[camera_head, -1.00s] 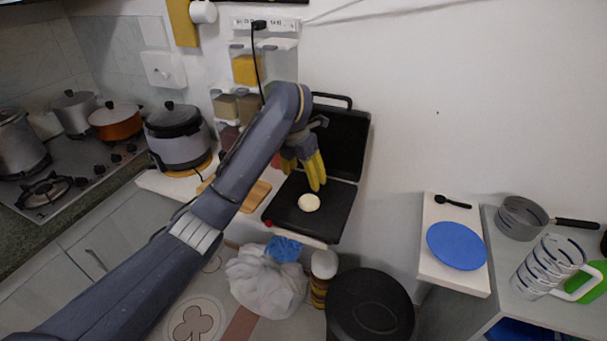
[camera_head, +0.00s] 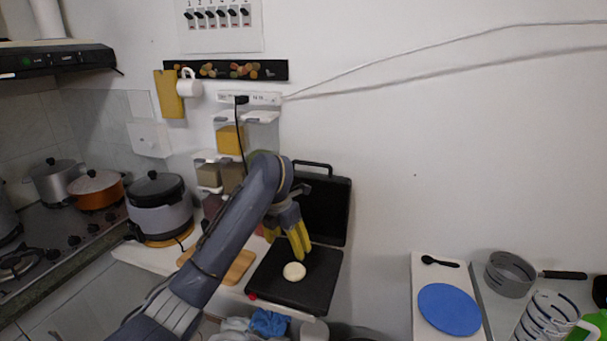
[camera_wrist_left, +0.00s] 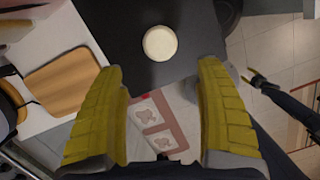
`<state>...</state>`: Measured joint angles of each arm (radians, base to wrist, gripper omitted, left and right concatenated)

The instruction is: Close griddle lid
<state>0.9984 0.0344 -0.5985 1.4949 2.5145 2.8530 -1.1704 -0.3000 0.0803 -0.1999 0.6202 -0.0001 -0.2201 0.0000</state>
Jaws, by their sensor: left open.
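The black griddle stands open on the white counter, with its flat base (camera_head: 318,281) down and its lid (camera_head: 333,211) raised against the wall, handle at the top. A pale round piece (camera_head: 294,271) lies on the base; it also shows in the left wrist view (camera_wrist_left: 160,43). My left gripper (camera_head: 302,251) hangs above the base, in front of the lid, and hides part of the lid. Its yellow fingers are apart with nothing between them in the wrist view (camera_wrist_left: 164,72). What seems to be my right gripper (camera_wrist_left: 250,77) shows small at the right there; its opening is unclear.
A wooden board (camera_head: 238,267) lies left of the griddle, with a cooker (camera_head: 160,210) beyond it. Spice dispensers (camera_head: 230,140) hang on the wall behind my left arm. A blue plate (camera_head: 449,309) sits on a separate shelf at the right.

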